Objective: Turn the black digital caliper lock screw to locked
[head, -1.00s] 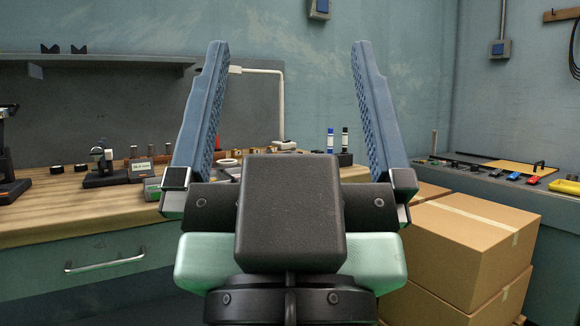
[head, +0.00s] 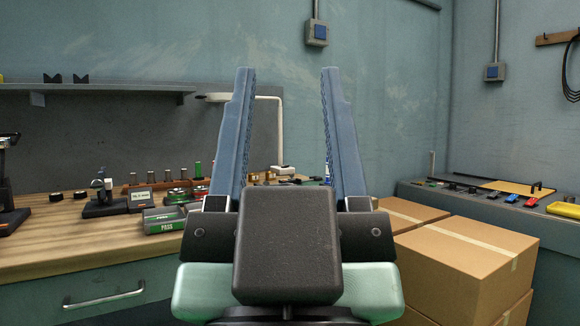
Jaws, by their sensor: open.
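My gripper (head: 288,72) fills the middle of the head view, with its two blue ridged fingers pointing up and a clear gap between them. It is open, and nothing shows between the fingers. I cannot make out a black digital caliper or its lock screw for certain. The gripper's body and fingers hide part of the wooden bench and what lies behind them.
Cardboard boxes (head: 465,270) stand at right, before a grey bench (head: 450,195) with coloured tools. A shelf (head: 90,88) hangs at left.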

